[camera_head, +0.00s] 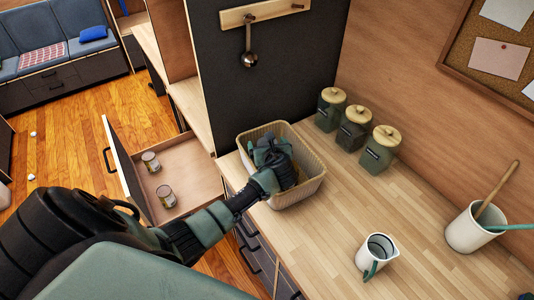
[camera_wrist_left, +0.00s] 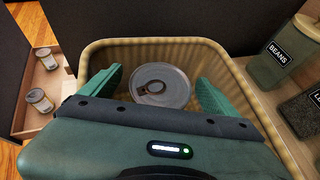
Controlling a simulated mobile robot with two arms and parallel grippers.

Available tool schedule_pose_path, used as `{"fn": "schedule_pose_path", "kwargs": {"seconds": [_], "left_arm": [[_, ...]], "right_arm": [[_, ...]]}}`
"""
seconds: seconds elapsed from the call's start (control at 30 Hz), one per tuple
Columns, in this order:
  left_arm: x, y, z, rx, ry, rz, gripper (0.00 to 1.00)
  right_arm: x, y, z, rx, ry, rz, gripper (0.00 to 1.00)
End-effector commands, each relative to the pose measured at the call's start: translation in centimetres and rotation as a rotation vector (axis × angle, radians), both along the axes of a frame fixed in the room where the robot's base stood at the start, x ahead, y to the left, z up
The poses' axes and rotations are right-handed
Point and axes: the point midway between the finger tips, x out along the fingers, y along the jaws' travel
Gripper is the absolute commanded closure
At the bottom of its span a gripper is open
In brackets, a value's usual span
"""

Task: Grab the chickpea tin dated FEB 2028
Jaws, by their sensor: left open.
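A tin (camera_wrist_left: 174,98) with a pull-ring lid stands in the wicker basket (camera_head: 312,190). In the left wrist view it shows between the two green fingers of my left gripper (camera_wrist_left: 160,82), which is open. No grip on the tin shows. In the head view my left gripper (camera_head: 274,158) is down in the basket and hides the tin. Two more tins, one (camera_head: 150,162) farther back and one (camera_head: 166,196) nearer, stand in the open drawer (camera_head: 190,160) left of the counter. No label or date is readable on any tin. My right gripper is not in view.
Several lidded jars (camera_head: 353,129) stand along the wall right of the basket. A white jug (camera_head: 377,252) and a utensil pot (camera_head: 468,232) are on the counter (camera_head: 330,225). A dark panel (camera_head: 270,90) rises behind the basket. The middle of the counter is clear.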

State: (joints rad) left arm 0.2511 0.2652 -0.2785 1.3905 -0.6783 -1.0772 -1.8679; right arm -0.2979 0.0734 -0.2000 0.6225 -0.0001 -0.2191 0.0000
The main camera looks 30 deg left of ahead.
Motion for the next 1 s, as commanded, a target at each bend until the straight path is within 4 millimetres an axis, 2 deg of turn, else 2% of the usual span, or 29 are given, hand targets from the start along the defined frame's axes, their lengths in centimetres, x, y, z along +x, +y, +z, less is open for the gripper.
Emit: {"fn": "schedule_pose_path", "kwargs": {"seconds": [0.07, 0.3, 0.4, 0.77, 0.87, 1.0], "left_arm": [[0.0, 0.0, 0.0, 0.000, 0.000, 0.000, 0.10], [0.0, -0.1, 0.0, 0.000, 0.000, -0.001, 0.77], [0.0, -0.1, 0.0, -0.001, 0.000, -0.001, 1.00], [0.1, 0.0, 0.6, 0.000, -0.005, 0.000, 1.00], [0.1, 0.0, 1.3, 0.002, -0.006, 0.001, 1.00], [0.1, 0.0, 3.7, 0.002, -0.011, -0.001, 1.00]], "right_arm": [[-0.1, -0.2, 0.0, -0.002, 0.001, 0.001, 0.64], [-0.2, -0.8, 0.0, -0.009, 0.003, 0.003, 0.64], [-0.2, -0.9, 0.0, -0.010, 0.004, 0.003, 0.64], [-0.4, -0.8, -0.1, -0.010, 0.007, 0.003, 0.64], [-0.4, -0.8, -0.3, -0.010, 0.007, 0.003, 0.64], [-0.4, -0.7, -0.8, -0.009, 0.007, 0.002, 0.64]]}}
